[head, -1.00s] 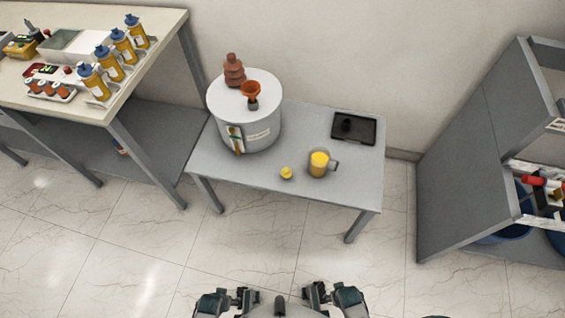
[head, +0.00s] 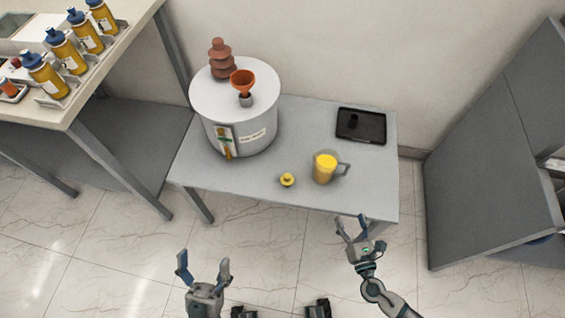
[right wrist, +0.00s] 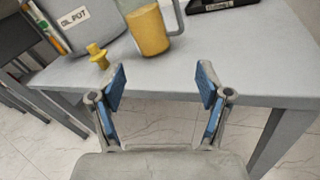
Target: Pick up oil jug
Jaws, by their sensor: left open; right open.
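The oil jug (head: 325,170) is a clear jug of yellow oil with a handle on its right side. It stands upright near the front edge of the grey table (head: 375,185). It also shows in the right wrist view (right wrist: 149,32), beyond the fingers, with its top cut off. My right gripper (head: 351,226) is open and empty, just in front of the table and apart from the jug. Its fingers also show in the right wrist view (right wrist: 161,82). My left gripper (head: 204,265) is open and empty over the floor, in front of the table's left side.
A small yellow cap-like piece (head: 287,180) sits left of the jug. A white cylindrical tank (head: 240,125) with an orange funnel (head: 243,81) stands at the table's left. A black tray (head: 361,125) lies behind the jug. A grey cabinet (head: 490,160) stands right.

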